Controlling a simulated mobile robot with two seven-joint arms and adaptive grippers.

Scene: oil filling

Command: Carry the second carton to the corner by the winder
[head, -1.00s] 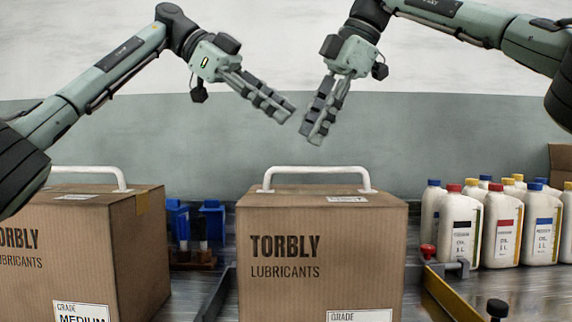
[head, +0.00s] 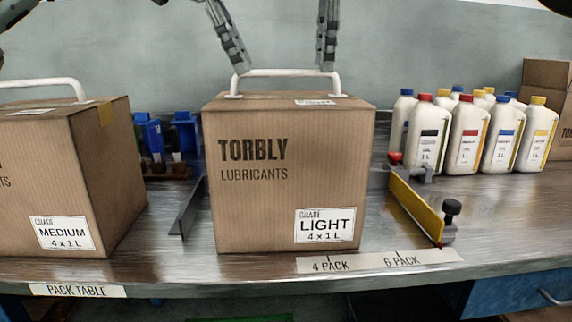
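A brown TORBLY LUBRICANTS carton (head: 285,190), labelled LIGHT 4 x 1 L, stands upright in the middle of the pack table (head: 170,245). It has a white handle (head: 285,73) on top. My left gripper (head: 238,62) points down at the handle's left end, and my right gripper (head: 328,60) at its right end. Both fingertips overlap the handle in the picture; contact and finger opening cannot be told. A second brown carton (head: 110,170), labelled MEDIUM 4 x 1 L, stands at the left, partly cut off. I see no winder.
Several white oil bottles (head: 465,137) stand at the back right, beside an open box (head: 548,85). A yellow guide (head: 415,208) with a black knob lies right of the LIGHT carton. A dark metal rail (head: 187,205) and blue parts (head: 150,132) lie between the cartons.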

